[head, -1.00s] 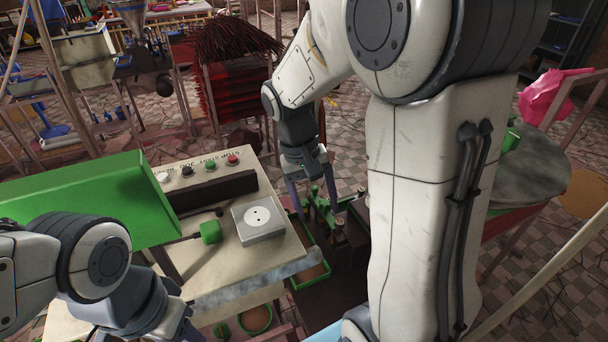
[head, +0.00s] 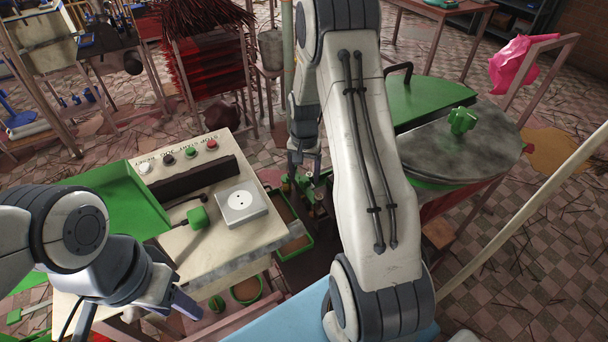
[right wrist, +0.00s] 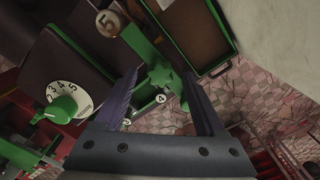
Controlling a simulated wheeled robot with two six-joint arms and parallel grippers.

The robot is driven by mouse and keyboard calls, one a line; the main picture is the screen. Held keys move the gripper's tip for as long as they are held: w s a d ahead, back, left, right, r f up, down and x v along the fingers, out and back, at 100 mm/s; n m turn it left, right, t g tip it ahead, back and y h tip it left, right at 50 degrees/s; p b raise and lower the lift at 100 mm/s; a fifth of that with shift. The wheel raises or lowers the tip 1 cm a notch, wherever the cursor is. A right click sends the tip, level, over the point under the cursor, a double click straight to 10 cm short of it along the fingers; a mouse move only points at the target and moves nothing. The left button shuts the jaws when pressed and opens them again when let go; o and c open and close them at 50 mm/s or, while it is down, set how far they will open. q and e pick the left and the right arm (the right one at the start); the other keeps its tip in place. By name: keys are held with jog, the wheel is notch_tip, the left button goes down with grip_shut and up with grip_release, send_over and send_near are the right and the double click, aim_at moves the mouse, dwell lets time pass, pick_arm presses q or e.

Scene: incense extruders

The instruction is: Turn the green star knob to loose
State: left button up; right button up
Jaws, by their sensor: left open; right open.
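A green star-shaped knob (right wrist: 160,76) shows in the right wrist view, on a green part of a machine. It lies between the two fingers of my right gripper (right wrist: 160,88), which is open; I cannot tell whether a finger touches it. In the head view my right gripper (head: 303,168) points down over the green machine parts (head: 306,188), and the knob there is too small to make out clearly. My left gripper (head: 136,320) is open and empty at the lower left, near the control table's front edge.
A white numbered dial with a green knob (right wrist: 62,109) is beside my right gripper. A green-rimmed tray (head: 306,246) stands by the machine. The control table (head: 190,255) carries buttons and a grey box (head: 241,207). A round lid (head: 440,155) bears another green lobed knob (head: 462,120).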

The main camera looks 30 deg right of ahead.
jog(key=shift+f, duration=0.7)
grip_shut()
